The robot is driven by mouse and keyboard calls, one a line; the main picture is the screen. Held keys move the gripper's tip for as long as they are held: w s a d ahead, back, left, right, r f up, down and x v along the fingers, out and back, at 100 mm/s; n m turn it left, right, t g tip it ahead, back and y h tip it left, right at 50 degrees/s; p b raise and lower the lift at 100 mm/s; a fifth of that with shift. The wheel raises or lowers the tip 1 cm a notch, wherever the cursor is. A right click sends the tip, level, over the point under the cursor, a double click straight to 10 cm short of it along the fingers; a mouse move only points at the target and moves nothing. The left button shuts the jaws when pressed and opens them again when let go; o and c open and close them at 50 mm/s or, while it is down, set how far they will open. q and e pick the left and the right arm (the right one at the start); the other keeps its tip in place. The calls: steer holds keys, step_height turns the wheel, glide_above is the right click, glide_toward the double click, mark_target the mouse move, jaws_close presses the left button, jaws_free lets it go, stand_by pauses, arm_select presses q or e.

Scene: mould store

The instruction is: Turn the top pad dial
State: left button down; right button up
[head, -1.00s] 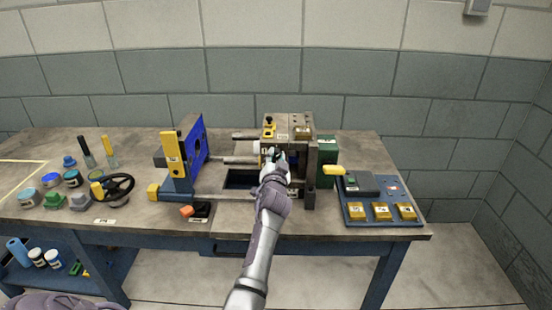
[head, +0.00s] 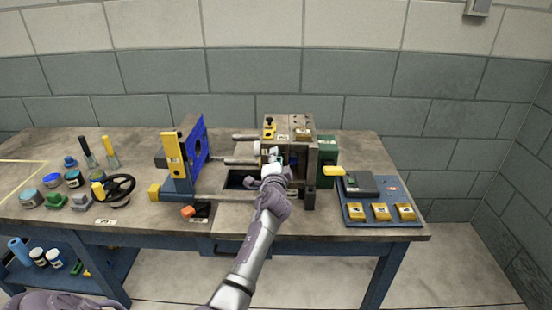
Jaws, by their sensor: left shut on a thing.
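The mould block (head: 298,131) stands in the press at the middle right of the bench, with metal plates and a yellow part on top. My left gripper (head: 273,158) is at the block's front left face, shut at the place of the top pad dial. The gripper and wrist hide the dial, so its marks and angle cannot be read. My right gripper is not in view.
A blue plate with a yellow bar (head: 173,155) stands to the left, joined by metal guide rods. A control panel (head: 357,216) with yellow keys is at the right. A black handwheel (head: 114,188), tools and pots fill the left bench.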

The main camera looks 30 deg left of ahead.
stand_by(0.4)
arm_select(q)
steer(key=c, duration=0.9)
jaws_free()
steer(key=v, duration=1.2)
steer(key=shift+w, duration=0.1)
